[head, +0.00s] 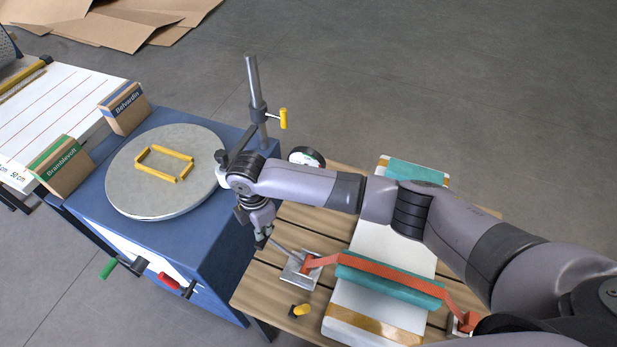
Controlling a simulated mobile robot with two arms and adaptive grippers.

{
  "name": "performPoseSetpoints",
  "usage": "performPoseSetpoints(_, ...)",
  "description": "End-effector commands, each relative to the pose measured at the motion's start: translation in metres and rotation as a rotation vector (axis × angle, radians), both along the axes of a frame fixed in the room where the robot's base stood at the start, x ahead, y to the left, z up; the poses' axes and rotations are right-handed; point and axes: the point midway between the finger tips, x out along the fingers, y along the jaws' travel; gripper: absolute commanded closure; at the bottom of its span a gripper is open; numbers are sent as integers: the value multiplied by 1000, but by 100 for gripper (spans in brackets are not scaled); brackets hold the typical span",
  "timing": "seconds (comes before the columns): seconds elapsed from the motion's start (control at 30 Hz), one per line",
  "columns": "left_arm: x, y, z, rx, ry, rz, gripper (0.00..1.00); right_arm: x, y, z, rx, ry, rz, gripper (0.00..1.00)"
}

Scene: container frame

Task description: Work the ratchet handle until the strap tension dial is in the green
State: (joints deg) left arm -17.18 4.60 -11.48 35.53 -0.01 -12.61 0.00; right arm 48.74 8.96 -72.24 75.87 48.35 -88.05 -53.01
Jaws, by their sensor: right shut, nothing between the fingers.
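The ratchet (299,270) is a pale metal block on the slatted wooden table, joined to an orange strap (390,277). A grey rod that looks like its handle (285,246) slopes up and left from it. My right gripper (262,241) points down just at the rod's upper end, shut and empty; I cannot tell whether it touches the rod. A round dial with a dark rim (307,156) shows behind my right arm. Its lower part is hidden, and its needle and coloured zones cannot be read. My left gripper is not in view.
The strap crosses a teal pad (400,292) on a white package (375,322). A yellow-tipped knob (300,310) sits near the table's front. A blue bench (215,270) with a round plate (125,185) and a post (252,85) stands left. Open floor lies behind.

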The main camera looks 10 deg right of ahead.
Motion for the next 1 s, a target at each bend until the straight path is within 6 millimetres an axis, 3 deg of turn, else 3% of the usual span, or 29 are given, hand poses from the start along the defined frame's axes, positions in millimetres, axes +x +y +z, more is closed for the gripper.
performPoseSetpoints(0.87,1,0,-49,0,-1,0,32,7,10,-65,-4,4,-1,100)
performPoseSetpoints(1.0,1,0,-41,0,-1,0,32,7,10,-56,-3,3,-1,100)
